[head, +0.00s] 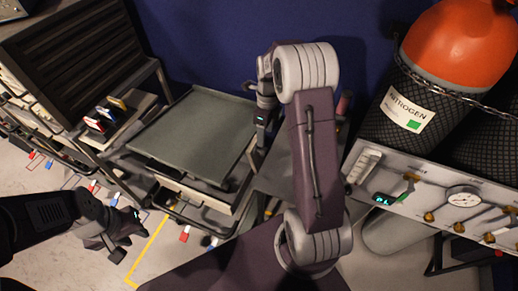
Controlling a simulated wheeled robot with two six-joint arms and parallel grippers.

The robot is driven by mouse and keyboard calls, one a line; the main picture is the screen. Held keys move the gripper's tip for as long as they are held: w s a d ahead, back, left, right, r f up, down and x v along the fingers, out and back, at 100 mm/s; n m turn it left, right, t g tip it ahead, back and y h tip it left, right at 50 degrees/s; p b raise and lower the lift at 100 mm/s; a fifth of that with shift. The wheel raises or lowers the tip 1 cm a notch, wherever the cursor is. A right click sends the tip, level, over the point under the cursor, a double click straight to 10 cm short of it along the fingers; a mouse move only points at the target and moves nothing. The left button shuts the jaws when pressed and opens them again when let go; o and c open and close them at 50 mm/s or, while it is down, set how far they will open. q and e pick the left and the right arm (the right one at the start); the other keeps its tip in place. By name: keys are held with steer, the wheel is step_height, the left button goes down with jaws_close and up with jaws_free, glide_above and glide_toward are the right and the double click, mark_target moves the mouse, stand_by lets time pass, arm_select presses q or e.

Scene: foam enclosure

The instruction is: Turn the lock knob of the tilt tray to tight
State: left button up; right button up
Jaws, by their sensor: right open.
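The tilt tray (192,137) is a flat grey-green tray with a raised rim, left of the middle of the head view, on a dark frame. I cannot make out its lock knob; my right arm and gripper may hide it. My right gripper (261,136) points down just off the tray's right edge, small and partly covered by its own wrist; it is open, and I see nothing held. My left gripper (128,238) is low on the left, over the floor and well apart from the tray. Its fingers are dark and I cannot tell their opening.
A slatted dark rack (75,50) stands at the upper left, with small coloured items on a shelf (105,115). An orange-topped nitrogen cylinder (460,50) is chained at the right, above a gauge panel (435,195).

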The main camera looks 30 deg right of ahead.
mark_target(264, 149)
steer(key=f, duration=0.6)
steer(key=f+b, duration=0.1)
steer(key=f, duration=0.2)
steer(key=shift+s+a, duration=0.2)
steer(key=shift+a, duration=0.1)
steer(key=shift+c, duration=0.3)
